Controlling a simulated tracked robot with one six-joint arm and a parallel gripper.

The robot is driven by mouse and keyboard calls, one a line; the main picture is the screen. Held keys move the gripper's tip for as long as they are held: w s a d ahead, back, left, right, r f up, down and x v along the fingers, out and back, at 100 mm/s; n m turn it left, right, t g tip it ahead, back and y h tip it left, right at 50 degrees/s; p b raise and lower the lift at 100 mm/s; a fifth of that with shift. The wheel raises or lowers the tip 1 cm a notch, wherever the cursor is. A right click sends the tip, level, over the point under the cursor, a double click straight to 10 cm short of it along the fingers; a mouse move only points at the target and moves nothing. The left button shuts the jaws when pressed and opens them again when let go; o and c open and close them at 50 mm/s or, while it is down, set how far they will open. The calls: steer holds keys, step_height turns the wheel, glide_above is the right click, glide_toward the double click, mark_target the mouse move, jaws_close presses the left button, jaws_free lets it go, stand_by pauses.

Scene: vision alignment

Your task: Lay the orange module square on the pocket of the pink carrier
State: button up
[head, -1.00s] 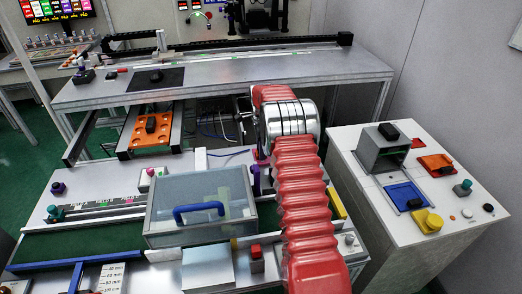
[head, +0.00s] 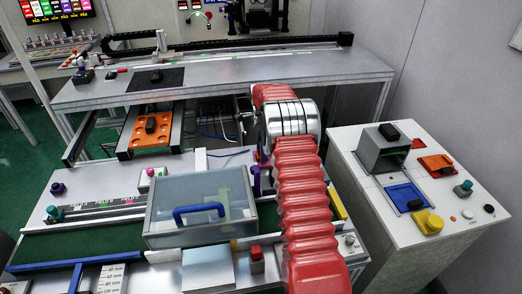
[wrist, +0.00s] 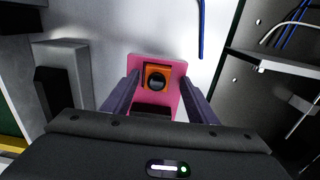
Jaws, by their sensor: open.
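The orange module (wrist: 165,70), with a dark round centre, lies on the pink carrier (wrist: 176,104) in the wrist view. A dark gap shows along the module's left side. I cannot tell whether it sits flat in the pocket. My gripper (wrist: 160,78) is open, with one dark purple finger on each side of the carrier and module. The lower part of the carrier is hidden behind a dark part and my gripper body. In the head view my red arm hides the module, and only a bit of my purple gripper (head: 255,178) shows beside it.
A clear-lidded box with a blue handle (head: 200,211) stands left of my arm. A white control cabinet (head: 380,215) stands to the right. An orange plate (head: 152,138) lies on a rail behind. In the wrist view a grey block (wrist: 62,75) stands at the left.

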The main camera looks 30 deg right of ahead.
step_height(320, 180, up, 13)
steer(key=shift+w+r, duration=0.15)
steer(key=shift+w, duration=0.15)
steer(key=shift+d, duration=0.1)
stand_by(0.4)
steer(key=s+a+r+n+t, duration=0.3)
steer(key=s+a+r+n, duration=0.7)
steer(key=s+a+r, duration=0.6)
steer(key=s+a+f+n+t, duration=0.1)
steer(key=s+a+n, duration=0.2)
steer(key=s, duration=0.5)
steer(key=s+a+f+n+t, duration=0.1)
steer(key=s+a+f+n, duration=0.1)
steer(key=s, duration=0.6)
steer(key=s+a+f+n, duration=0.1)
steer(key=s+a+n, duration=0.4)
steer(key=s, duration=0.3)
steer(key=shift+s+f+n+t, duration=0.15)
steer(key=shift+s+n+t, duration=0.2)
steer(key=shift+n, duration=0.45)
